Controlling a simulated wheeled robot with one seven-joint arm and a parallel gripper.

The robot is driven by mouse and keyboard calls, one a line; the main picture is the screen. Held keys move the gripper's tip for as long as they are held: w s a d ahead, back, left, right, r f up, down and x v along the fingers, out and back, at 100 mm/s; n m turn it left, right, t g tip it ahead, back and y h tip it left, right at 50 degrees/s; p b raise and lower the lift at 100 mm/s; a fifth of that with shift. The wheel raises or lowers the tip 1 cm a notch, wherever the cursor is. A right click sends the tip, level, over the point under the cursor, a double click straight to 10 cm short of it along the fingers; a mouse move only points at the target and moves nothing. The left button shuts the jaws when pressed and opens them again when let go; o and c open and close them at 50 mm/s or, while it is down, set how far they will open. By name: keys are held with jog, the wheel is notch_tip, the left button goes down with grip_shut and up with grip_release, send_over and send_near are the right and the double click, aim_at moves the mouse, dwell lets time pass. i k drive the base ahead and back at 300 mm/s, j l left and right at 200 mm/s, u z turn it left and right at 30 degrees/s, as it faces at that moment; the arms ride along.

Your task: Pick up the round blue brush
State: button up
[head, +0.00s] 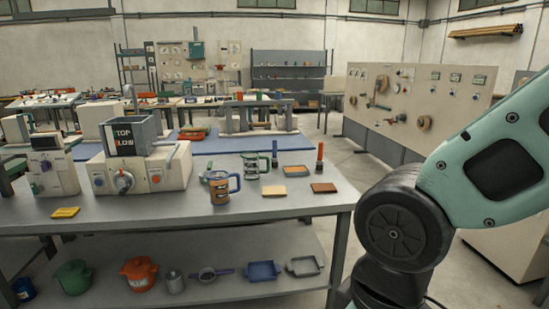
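I cannot single out the round blue brush for sure. My teal and black arm fills the right side of the head view, to the right of the bench. My gripper is out of the picture.
A mug with a blue handle (219,189), a green-handled mug (251,166) and flat yellow (274,190) and brown (323,188) pieces lie around there. A machine with a grey hopper (143,134) stands at left. The lower shelf holds pots (139,272) and trays (263,271).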

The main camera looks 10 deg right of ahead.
aim_at(274, 159)
jog(key=u, duration=0.4)
jog(key=i+l+u, duration=0.15)
jog(key=i+u, duration=0.2)
jog(key=i+l+u, duration=0.45)
jog(key=i+l, duration=0.85)
jog(key=i+l+u, duration=0.15)
jog(key=i+l, duration=0.3)
jog(key=l, duration=0.2)
